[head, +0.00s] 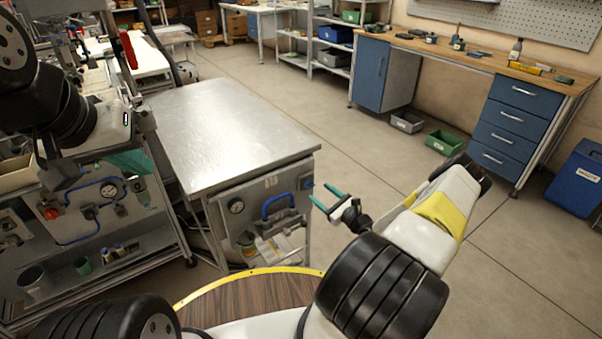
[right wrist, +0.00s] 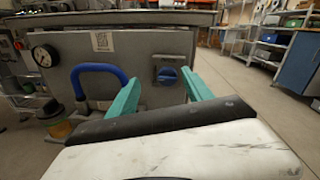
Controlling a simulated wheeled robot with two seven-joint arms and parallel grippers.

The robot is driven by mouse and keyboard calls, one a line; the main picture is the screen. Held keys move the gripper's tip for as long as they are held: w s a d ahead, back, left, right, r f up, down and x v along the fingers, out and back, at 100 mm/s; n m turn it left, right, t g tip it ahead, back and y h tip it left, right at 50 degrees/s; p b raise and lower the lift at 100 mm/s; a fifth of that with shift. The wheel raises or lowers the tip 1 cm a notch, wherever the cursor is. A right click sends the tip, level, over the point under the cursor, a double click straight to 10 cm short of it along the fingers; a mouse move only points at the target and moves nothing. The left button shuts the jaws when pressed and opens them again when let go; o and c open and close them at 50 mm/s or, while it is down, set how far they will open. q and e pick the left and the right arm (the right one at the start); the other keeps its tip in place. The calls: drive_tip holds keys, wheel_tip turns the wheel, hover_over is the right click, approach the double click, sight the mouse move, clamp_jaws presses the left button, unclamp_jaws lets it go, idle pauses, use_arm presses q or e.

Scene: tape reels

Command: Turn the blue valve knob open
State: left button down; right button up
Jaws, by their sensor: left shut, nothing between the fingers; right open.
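The blue valve knob (right wrist: 167,76) sits on a small square plate at the right of the grey front panel in the right wrist view. In the head view the knob (head: 307,183) shows small at the panel's right edge. My right gripper (head: 327,200) is open and empty, its teal fingers pointing at the panel. In the right wrist view its fingers (right wrist: 162,92) stand apart with the knob beyond and between them, not touching it. My left gripper (head: 128,162) is at the left, shut and empty, partly hidden by my arm and away from the knob.
The panel (head: 256,186) carries a blue handle (head: 279,205) and a round gauge (head: 236,206) left of the knob. A bare metal table top (head: 228,130) lies above it. A workbench (head: 465,55) with blue drawers stands at the back right.

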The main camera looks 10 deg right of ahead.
sight(312, 186)
drive_tip(key=shift+m+t+h, duration=0.3)
drive_tip(key=shift+m+h, duration=0.4)
drive_tip(key=w, duration=0.2)
drive_tip(key=w+a+f, duration=0.1)
drive_tip(key=w, duration=0.1)
drive_tip(key=w+f, duration=0.1)
drive_tip(key=w, duration=0.2)
drive_tip(key=shift+a+f, duration=0.1)
drive_tip(key=shift+a, duration=0.15)
clamp_jaws()
